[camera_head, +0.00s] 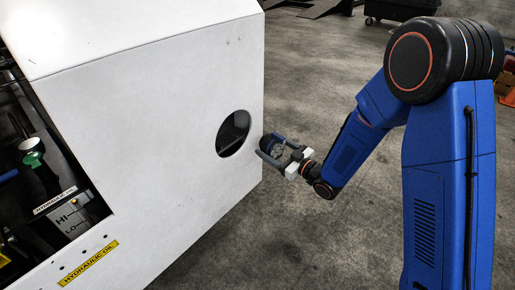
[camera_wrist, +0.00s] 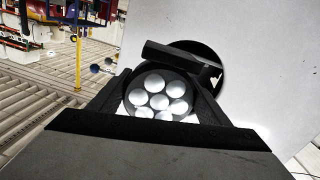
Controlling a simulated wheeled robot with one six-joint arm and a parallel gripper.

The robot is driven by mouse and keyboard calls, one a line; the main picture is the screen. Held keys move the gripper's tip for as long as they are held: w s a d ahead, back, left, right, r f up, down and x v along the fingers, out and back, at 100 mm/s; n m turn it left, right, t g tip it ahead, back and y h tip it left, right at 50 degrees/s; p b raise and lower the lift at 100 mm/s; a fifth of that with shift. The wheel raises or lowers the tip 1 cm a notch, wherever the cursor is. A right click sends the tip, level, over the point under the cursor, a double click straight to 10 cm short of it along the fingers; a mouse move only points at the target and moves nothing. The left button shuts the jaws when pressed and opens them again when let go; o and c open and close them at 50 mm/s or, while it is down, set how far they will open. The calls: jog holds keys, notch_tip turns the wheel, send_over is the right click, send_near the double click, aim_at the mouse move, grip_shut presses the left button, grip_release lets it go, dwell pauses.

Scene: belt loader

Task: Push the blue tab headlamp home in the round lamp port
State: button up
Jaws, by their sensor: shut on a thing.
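The headlamp (camera_wrist: 158,96) is a dark round housing with several bright round lenses facing the wrist camera. My gripper (camera_head: 272,148) is shut on it, one finger on each side, and the lamp also shows in the head view (camera_head: 277,144). The round lamp port (camera_head: 233,133) is a dark hole in the white panel, left of the lamp, with a gap between them. In the wrist view the port (camera_wrist: 213,62) lies beyond the lamp, up and to the right, partly covered by a dark bar. I cannot make out the blue tab.
The white panel (camera_head: 150,110) of the loader fills the left of the head view. An open bay with a hydraulic oil label (camera_head: 88,263) is at lower left. Concrete floor (camera_head: 300,230) is clear below my gripper. A yellow post (camera_wrist: 78,60) stands far off in the wrist view.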

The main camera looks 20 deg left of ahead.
jog(key=s+a+r+n+g+y, duration=0.1)
jog(key=s+a+r+g, duration=0.1)
jog(key=s+a, duration=0.2)
jog(key=shift+s+r, duration=0.25)
jog(key=shift+s, duration=0.2)
jog(key=shift+x, duration=2.8)
jog(key=shift+w+x, duration=0.15)
jog(key=shift+x, duration=2.2)
jog(key=shift+w+x, duration=0.15)
jog(key=shift+x, duration=2.2)
